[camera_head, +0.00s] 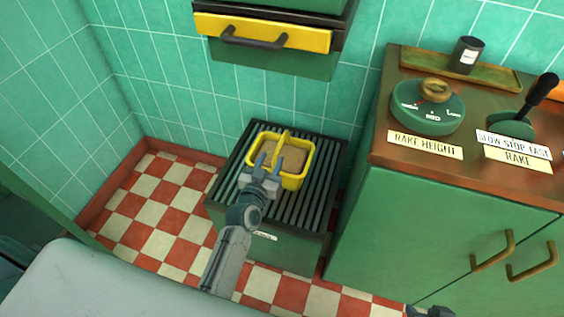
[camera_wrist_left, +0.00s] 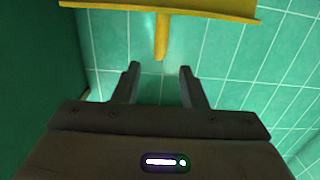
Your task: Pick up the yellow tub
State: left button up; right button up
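The yellow tub (camera_head: 293,181) stands on a dark slatted box top by the tiled wall. It is open-topped, holds something tan, and has a yellow handle arching over its middle. My left gripper (camera_head: 268,165) is at the near side of the tub, around handle height, with its fingers apart. In the left wrist view, the tub's yellow edge (camera_wrist_left: 210,10) is at the top and the handle (camera_wrist_left: 162,38) shows as a narrow bar, in line with the gap between the open fingertips (camera_wrist_left: 160,70). I see no contact. My right gripper (camera_head: 432,312) barely shows at the bottom edge.
The slatted box (camera_head: 322,195) stands on a red and white checkered floor (camera_head: 160,212). A green cabinet (camera_head: 400,225) with a brown top, dial and lever stands close on the right. A yellow-fronted drawer (camera_head: 300,36) overhangs behind the tub.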

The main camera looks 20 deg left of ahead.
aim_at(275, 154)
pick_arm(q)
jog(key=shift+w+d+f, duration=0.1)
jog(key=shift+w+f, duration=0.05)
jog(key=shift+w, duration=1)
jog(key=shift+w+d+f, duration=0.1)
jog(key=shift+w+f, duration=0.05)
jog(key=shift+w, duration=1)
jog(key=shift+w+f, duration=0.15)
jog(key=shift+w, duration=1)
grip_shut()
jog(key=shift+r, duration=0.1)
